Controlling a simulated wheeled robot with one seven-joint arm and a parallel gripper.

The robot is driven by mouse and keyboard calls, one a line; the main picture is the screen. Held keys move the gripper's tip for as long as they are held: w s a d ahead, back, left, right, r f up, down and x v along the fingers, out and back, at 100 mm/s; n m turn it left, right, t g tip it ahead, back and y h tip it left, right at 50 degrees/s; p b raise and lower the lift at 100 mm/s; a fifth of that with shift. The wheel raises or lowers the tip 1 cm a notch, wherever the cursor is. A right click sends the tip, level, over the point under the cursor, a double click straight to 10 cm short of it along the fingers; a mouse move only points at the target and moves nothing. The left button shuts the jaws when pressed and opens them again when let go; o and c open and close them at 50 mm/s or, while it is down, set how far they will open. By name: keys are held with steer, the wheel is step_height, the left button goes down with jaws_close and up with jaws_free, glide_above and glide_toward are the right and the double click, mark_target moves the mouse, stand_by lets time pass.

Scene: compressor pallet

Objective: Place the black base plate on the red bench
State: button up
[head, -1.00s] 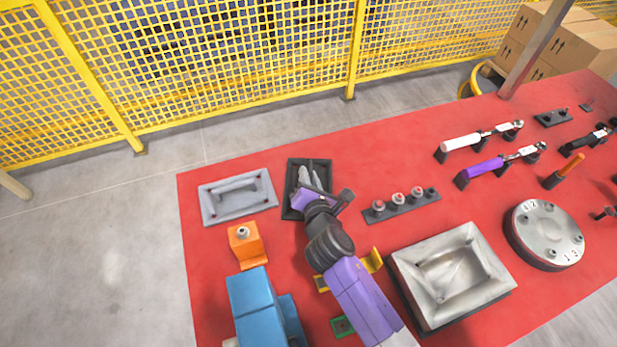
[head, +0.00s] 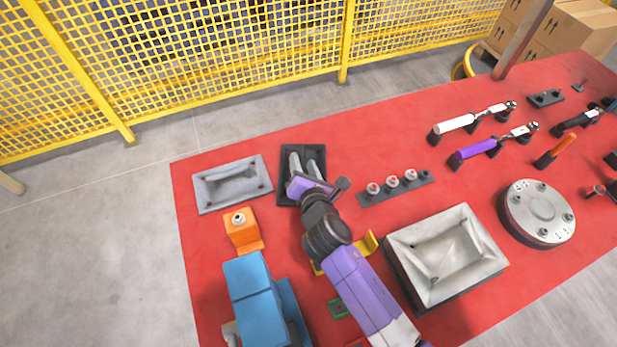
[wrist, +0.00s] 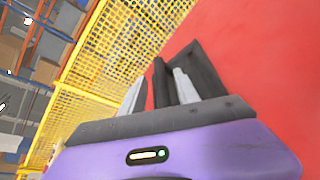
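The black base plate (head: 289,151) is a dark rectangular tray with raised edges. It appears to lie flat on the red bench (head: 385,146), right of a grey tray, near the far edge. My gripper (head: 305,156) reaches over it from the front, with two pale fingers spread apart across the plate. In the wrist view the base plate (wrist: 202,72) is beyond the gripper (wrist: 158,85). A dark strip of it shows between the fingers, with a gap on the left finger's side. My purple gripper body hides the plate's near part.
Left of the plate is the grey tray (head: 211,190), with an orange block (head: 240,232) in front. A dark strip with several knobs (head: 394,189) lies right. A large metal pan (head: 408,252) and a round disc (head: 537,211) stand farther right. A yellow fence (head: 230,60) is behind.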

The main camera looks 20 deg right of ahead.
steer(key=v, duration=1)
steer(key=shift+s+r, duration=0.1)
steer(key=shift+s, duration=0.25)
steer(key=shift+w+a+r+m, duration=0.1)
steer(key=shift+a+r+m, duration=0.1)
steer(key=shift+m, duration=0.4)
steer(key=s+a+r+m+t+y, duration=0.25)
steer(key=s+r+m, duration=0.4)
steer(key=m, duration=0.55)
steer(key=s+d+r+m, duration=0.1)
steer(key=s+m, duration=0.3)
steer(key=s, duration=0.4)
steer(key=s+d+r+m+g, duration=0.1)
steer(key=s+d+m, duration=0.3)
steer(key=s, duration=0.5)
steer(key=s+d+r+m, duration=0.2)
steer(key=s+m, duration=0.3)
steer(key=s, duration=0.3)
steer(key=shift+d+r+m, duration=0.2)
steer(key=shift+d+m, duration=0.2)
steer(key=shift+d, duration=0.05)
